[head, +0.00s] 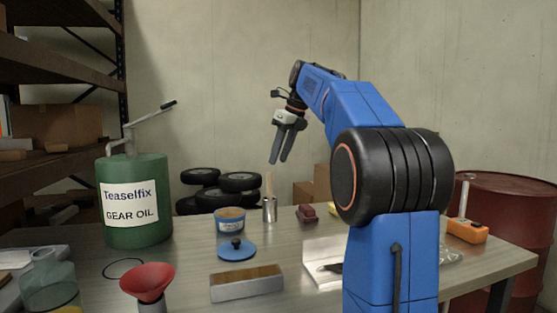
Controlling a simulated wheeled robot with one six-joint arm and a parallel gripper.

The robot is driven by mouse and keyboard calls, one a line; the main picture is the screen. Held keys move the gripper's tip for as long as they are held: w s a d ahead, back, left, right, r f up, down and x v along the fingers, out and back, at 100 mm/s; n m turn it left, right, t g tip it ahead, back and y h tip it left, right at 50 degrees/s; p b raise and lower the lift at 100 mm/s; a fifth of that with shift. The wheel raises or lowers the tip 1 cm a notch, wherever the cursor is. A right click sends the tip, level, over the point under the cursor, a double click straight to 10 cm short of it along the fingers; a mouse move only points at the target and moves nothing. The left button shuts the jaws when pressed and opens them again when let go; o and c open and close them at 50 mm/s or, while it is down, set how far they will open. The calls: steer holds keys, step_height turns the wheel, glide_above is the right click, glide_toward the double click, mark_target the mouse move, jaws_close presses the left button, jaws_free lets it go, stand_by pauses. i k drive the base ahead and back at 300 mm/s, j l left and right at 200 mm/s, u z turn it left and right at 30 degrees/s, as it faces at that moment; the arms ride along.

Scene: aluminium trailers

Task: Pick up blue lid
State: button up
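The blue lid (236,251) lies flat on the metal table, left of the table's middle. It is a round disc with a dark knob standing up at its centre. A blue tin (230,220) with a brownish top stands just behind it. My gripper (277,162) hangs in the air above and behind the lid, a little to its right, with its fingers pointing down. The two dark fingers look slightly apart with nothing between them. The gripper is not touching the lid.
A green gear oil drum (134,200) with a pump stands at the left. A red funnel (147,282) and a block-like brush (246,283) are in front of the lid. A metal cup (269,209) holding a stick stands behind right. Bare table surrounds the lid closely.

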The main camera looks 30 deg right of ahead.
mark_target(237, 249)
steer(key=k, duration=1)
